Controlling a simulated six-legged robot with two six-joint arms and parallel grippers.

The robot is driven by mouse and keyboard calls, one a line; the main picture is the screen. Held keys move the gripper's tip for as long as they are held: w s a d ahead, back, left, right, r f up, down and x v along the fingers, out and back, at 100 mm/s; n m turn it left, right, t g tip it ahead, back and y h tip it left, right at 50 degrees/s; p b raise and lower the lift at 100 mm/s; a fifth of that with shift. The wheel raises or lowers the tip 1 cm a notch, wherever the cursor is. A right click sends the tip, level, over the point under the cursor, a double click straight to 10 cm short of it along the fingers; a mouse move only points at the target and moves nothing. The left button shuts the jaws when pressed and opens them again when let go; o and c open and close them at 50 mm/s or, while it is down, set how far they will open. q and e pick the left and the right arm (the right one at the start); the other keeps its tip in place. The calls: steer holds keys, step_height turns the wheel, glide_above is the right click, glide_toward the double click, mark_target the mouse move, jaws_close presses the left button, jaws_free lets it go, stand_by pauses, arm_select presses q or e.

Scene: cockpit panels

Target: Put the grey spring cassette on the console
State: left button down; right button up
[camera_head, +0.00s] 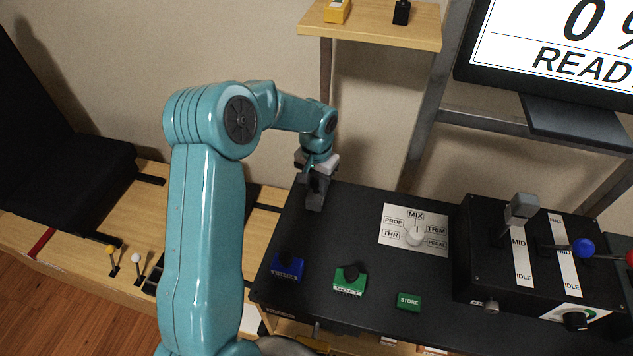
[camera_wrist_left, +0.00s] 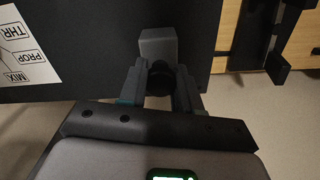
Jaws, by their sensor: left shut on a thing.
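My left gripper (camera_head: 317,181) reaches down over the far left part of the black console (camera_head: 335,235). It is shut on the black knob of the grey spring cassette (camera_head: 315,203). In the left wrist view, the grey block of the cassette (camera_wrist_left: 157,43) shows just beyond the fingertips (camera_wrist_left: 160,82), against the dark console top. I cannot tell whether the cassette touches the console. A blue cassette (camera_head: 287,269) and a green cassette (camera_head: 350,282) with dark knobs sit along the console's front. My right gripper is not in view.
A lever box (camera_head: 530,260) stands at right. A shelf (camera_head: 370,27) and a screen (camera_head: 560,45) are above. Clear console top lies between gripper and dial.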

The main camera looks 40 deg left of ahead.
arm_select(q)
steer(key=shift+s+r, duration=0.1)
steer(key=shift+f, duration=0.2)
steer(key=c, duration=0.8)
jaws_free()
step_height(320, 180, up, 12)
steer(key=shift+r, duration=0.2)
